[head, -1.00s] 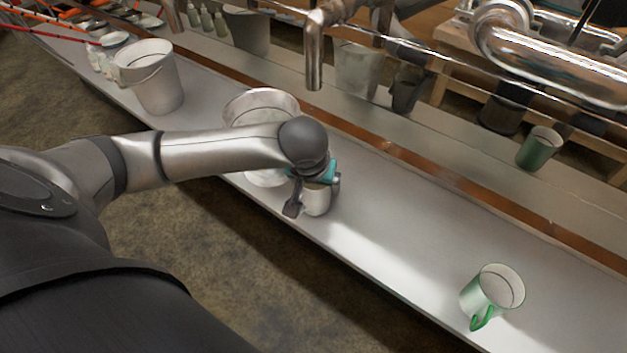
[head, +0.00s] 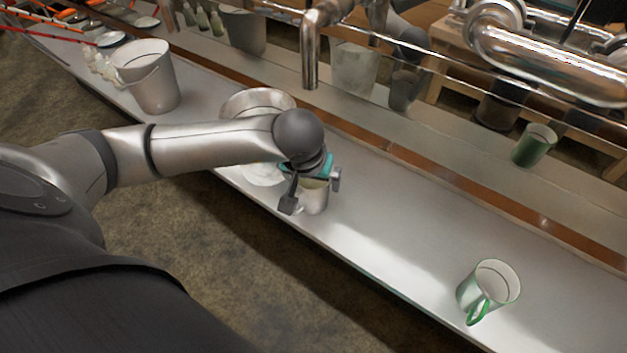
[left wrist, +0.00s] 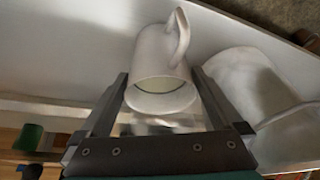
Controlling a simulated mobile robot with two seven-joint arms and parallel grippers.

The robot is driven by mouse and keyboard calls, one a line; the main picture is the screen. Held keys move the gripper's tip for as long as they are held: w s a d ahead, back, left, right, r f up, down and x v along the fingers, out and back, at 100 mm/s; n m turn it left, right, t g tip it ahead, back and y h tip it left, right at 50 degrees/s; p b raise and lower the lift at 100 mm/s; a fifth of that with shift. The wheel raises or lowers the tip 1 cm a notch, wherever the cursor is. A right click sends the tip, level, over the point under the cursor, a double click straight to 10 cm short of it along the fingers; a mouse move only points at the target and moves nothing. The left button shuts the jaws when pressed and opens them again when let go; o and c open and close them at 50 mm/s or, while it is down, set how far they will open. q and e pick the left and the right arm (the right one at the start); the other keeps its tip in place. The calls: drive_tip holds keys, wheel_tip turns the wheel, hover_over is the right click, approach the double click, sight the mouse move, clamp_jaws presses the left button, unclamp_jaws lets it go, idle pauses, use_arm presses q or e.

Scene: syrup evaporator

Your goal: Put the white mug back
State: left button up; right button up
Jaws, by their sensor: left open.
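The white mug (head: 314,200) stands on the metal shelf, partly hidden under my left gripper (head: 312,191). In the left wrist view the mug (left wrist: 162,62) is between and just beyond the open fingers (left wrist: 160,76), with its handle pointing up in the picture. The fingers are apart with the mug between their lines. I cannot tell whether either finger touches it. My right gripper is not in view.
A large pale bucket (head: 256,103) stands close behind the mug, partly hidden by my arm. Another bucket (head: 147,82) is further left. A green-handled mug (head: 489,287) stands at right. The shelf (head: 400,235) between is clear. A metal tap (head: 310,55) hangs above.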

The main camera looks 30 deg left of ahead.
use_arm(q)
drive_tip(key=p+v, duration=0.1)
drive_tip(key=v, duration=0.9)
